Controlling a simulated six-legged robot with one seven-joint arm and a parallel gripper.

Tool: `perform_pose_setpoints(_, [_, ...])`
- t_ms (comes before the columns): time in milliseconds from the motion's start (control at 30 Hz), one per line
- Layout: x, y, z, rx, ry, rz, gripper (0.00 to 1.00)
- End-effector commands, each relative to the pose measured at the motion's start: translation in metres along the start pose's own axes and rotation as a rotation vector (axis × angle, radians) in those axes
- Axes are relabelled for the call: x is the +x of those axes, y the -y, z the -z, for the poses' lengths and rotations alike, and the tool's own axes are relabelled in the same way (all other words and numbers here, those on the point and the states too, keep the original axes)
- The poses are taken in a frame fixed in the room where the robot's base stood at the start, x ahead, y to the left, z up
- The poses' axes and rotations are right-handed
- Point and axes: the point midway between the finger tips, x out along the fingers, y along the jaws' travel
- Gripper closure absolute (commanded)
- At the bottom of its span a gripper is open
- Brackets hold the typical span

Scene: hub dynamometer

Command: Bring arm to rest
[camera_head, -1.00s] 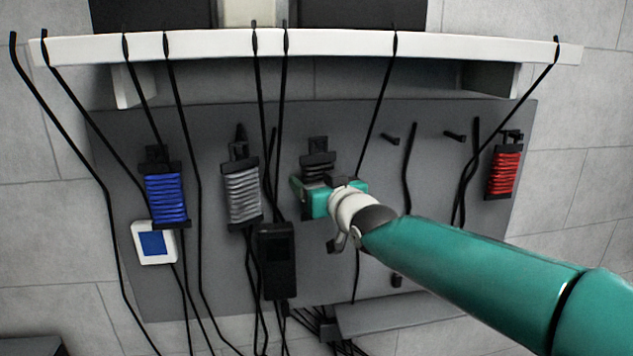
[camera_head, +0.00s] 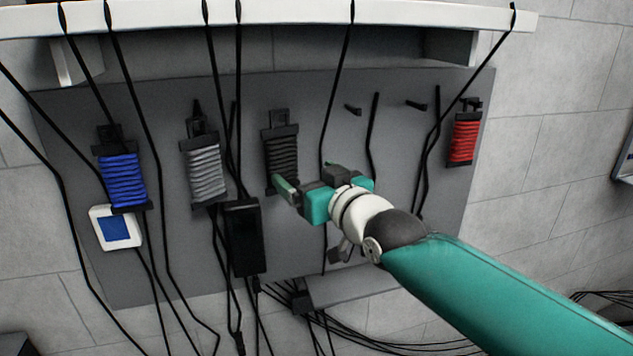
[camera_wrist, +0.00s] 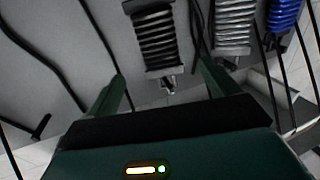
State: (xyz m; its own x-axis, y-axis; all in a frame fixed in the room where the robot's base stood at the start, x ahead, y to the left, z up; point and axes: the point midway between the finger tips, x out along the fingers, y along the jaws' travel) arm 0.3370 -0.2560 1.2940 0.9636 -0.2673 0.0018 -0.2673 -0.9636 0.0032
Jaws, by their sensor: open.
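My gripper (camera_head: 308,181) is open in front of the grey wall panel, its fingers apart with nothing between them. In the head view it is just below and to the right of the black coil (camera_head: 281,155), which hangs on the panel. In the wrist view the two fingers (camera_wrist: 165,90) show, with the black coil (camera_wrist: 156,36) ahead in the gap, apart from them. My green arm reaches in from the lower right. Its wrist hides part of the panel and some cables.
A blue coil (camera_head: 123,180), a grey coil (camera_head: 205,172) and a red coil (camera_head: 464,138) hang on the grey panel (camera_head: 340,90). A black box (camera_head: 243,237) and a white-and-blue square (camera_head: 115,228) are low on it. Black cables hang from the white rail (camera_head: 420,12). Empty pegs are at upper right.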

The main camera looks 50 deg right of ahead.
Motion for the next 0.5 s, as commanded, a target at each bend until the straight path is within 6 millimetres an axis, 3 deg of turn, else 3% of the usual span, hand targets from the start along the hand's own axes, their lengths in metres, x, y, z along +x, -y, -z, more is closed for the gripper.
perform_pose_setpoints(200, [-0.021,0.001,0.001,-0.001,-0.001,0.001,0.13])
perform_pose_setpoints(500, [-0.025,0.001,0.001,-0.002,-0.001,0.001,0.13])
